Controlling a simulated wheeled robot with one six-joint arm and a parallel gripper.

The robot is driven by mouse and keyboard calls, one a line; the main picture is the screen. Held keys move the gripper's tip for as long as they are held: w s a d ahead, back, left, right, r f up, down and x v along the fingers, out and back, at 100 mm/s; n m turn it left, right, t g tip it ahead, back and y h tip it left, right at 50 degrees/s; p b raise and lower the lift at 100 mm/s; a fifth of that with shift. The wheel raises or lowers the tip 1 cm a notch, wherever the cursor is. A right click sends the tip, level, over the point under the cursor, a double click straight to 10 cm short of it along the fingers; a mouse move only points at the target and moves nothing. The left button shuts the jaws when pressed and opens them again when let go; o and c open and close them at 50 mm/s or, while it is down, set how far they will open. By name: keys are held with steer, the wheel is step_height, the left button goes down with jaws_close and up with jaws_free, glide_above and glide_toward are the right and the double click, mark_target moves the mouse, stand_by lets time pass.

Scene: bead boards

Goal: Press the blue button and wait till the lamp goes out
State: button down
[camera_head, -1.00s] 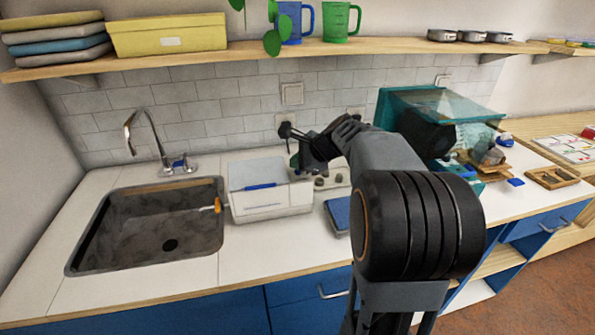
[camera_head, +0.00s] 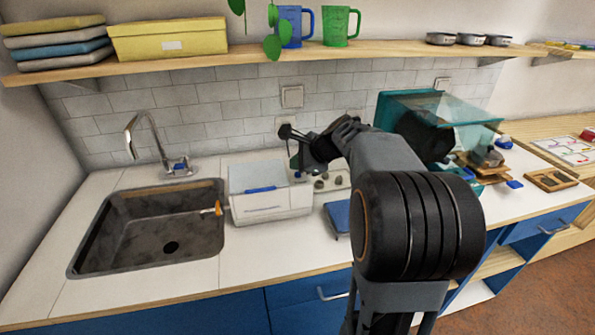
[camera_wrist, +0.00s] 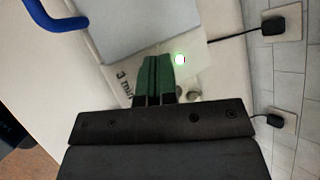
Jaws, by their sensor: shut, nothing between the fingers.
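My gripper (camera_wrist: 155,62) is shut and empty, its dark green fingers pointing at a pale control panel (camera_wrist: 205,68). A label reading "3 min" (camera_wrist: 125,86) is left of the fingers. The blue button cannot be made out in the wrist view; the fingers may cover it. I cannot tell whether the fingertips touch the panel. In the head view my gripper (camera_head: 295,161) is low beside the white box with a blue handle (camera_head: 270,205).
A sink (camera_head: 100,250) lies left of the box. A blue flat object (camera_head: 338,216) lies on the counter at right. A teal-framed case (camera_head: 465,112) with clutter stands further right. Plugs with cables (camera_wrist: 273,26) are on the tiled wall. Part of the counter is hidden by my arm.

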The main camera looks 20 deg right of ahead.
mark_target(298, 174)
steer(key=shift+r, duration=0.35)
step_height(298, 174, up, 5)
steer(key=p, duration=0.4)
steer(key=shift+p, duration=0.35)
steer(key=shift+f, duration=0.1)
stand_by(0.5)
steer(key=shift+f+n, duration=0.15)
steer(key=shift+n, duration=0.45)
steer(key=s+a+f+n+g+h, duration=0.1)
steer(key=s+a+f+n, duration=0.1)
steer(key=s+n, duration=0.4)
steer(key=s+a+f+n+g+h, duration=0.2)
steer(key=s+a+f+n, duration=0.1)
steer(key=s+a+n, duration=0.2)
steer(key=s+a+f+n+g+h, duration=0.1)
steer(key=s+a+f+n, duration=0.1)
steer(key=s+n, duration=0.7)
steer(key=shift+s+a+f+h, duration=0.25)
steer(key=shift+s+a+h, duration=0.05)
steer(key=shift+s+a, duration=0.55)
